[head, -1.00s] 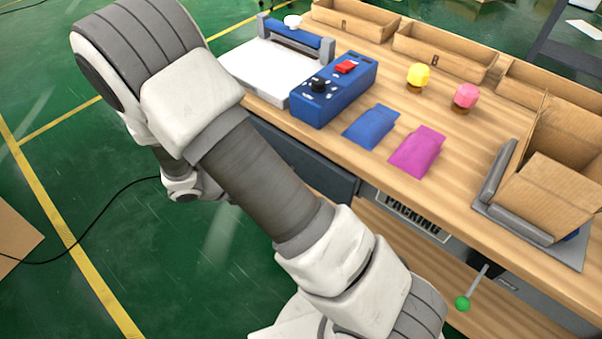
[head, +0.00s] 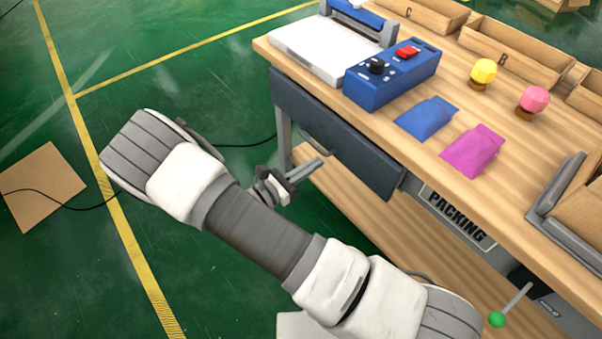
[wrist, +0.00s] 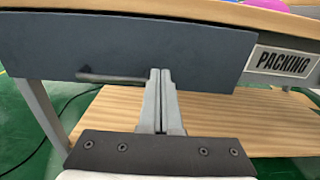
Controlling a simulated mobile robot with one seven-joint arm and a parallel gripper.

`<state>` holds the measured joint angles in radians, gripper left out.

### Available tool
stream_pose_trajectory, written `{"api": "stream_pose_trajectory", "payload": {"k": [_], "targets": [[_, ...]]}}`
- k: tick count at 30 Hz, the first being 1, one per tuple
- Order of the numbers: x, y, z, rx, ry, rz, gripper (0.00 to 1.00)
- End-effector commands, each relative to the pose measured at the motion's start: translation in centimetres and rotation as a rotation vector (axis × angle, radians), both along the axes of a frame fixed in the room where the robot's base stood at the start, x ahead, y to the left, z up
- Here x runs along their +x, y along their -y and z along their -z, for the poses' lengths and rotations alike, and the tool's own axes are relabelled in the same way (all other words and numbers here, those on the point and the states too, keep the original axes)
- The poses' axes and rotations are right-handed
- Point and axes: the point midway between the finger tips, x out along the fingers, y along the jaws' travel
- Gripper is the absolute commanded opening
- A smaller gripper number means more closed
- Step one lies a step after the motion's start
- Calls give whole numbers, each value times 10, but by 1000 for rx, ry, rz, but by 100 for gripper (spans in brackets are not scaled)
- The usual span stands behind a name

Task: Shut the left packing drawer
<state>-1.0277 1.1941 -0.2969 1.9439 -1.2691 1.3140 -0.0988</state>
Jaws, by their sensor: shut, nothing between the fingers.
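The left packing drawer (head: 340,135) has a dark blue-grey front under the left part of the wooden tabletop. Its front looks close to the table's front edge; I cannot tell if a small gap remains. Its bar handle (head: 316,144) is on the front's lower part. The drawer front (wrist: 120,45) spans most of the wrist view, with the handle (wrist: 110,79) left of the fingers. My gripper (head: 318,163) is shut and empty, pointing at the drawer near the handle. In the wrist view its fingertips (wrist: 160,72) overlap the front's lower edge; contact is unclear.
A PACKING sign (head: 458,215) is right of the drawer. A green-knobbed lever (head: 497,319) sticks out farther right. The tabletop carries a blue control box (head: 393,75), blue (head: 427,117) and magenta (head: 473,150) pouches. A wooden lower shelf (head: 345,195) lies below. The floor at left is mostly clear.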

Motion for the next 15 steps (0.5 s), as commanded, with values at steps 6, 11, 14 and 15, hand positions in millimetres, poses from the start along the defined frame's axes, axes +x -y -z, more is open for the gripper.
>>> {"api": "stream_pose_trajectory", "payload": {"k": [6,11,14,15], "targets": [[26,37,2,1,-1,4,0],[38,53,1,1,0,3,0],[42,58,1,2,0,2,0],[43,59,0,1,0,1,0]]}}
